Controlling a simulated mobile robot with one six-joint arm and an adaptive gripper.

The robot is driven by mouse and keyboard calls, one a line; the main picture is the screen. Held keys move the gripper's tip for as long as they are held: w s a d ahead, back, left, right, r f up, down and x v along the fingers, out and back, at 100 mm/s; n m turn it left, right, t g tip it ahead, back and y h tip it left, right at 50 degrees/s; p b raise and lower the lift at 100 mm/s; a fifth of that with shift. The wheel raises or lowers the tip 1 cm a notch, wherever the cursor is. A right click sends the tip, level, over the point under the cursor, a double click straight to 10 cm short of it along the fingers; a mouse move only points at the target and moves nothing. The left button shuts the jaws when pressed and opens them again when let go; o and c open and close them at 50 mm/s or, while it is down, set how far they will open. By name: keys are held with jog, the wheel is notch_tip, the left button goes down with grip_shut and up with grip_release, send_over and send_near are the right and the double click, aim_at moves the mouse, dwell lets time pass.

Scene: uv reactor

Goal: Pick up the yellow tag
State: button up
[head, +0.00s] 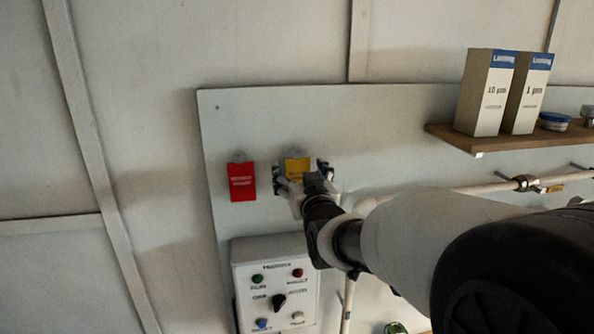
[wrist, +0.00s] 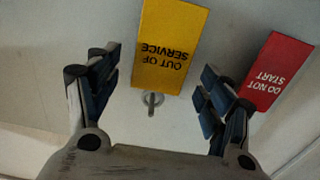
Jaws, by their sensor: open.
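The yellow tag (head: 297,168) hangs on the pale wall panel, right of a red tag (head: 242,182). In the wrist view the yellow tag (wrist: 170,45) reads "OUT OF SERVICE" upside down, with a metal hook or ring by its lower picture edge. My gripper (head: 301,172) is at the yellow tag and covers its lower part in the head view. In the wrist view my gripper (wrist: 158,75) is open, with one finger on each side of the tag's end and gaps to both. I cannot tell whether the tag lies between the pads in depth.
The red "DO NOT START" tag (wrist: 279,72) is close to the right finger in the wrist view. A control box (head: 277,285) with buttons and a knob is below the tags. A wooden shelf (head: 500,139) with two boxes and a pipe (head: 480,188) are to the right.

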jog(key=shift+w+a, duration=0.1)
jog(key=shift+w, duration=0.55)
jog(key=shift+s, duration=0.1)
jog(key=shift+s, duration=0.1)
jog(key=shift+c, duration=0.5)
jog(key=c, duration=0.9)
jog(key=shift+o, duration=0.2)
jog(key=shift+r, duration=0.15)
jog(key=shift+s+r+b, duration=0.15)
jog(key=shift+b, duration=0.25)
jog(key=s+d+b, duration=0.1)
jog(key=s, duration=0.7)
jog(key=s+d+b, duration=0.2)
jog(key=s, duration=0.7)
jog(key=shift+s+d, duration=0.15)
jog(key=shift+d, duration=0.15)
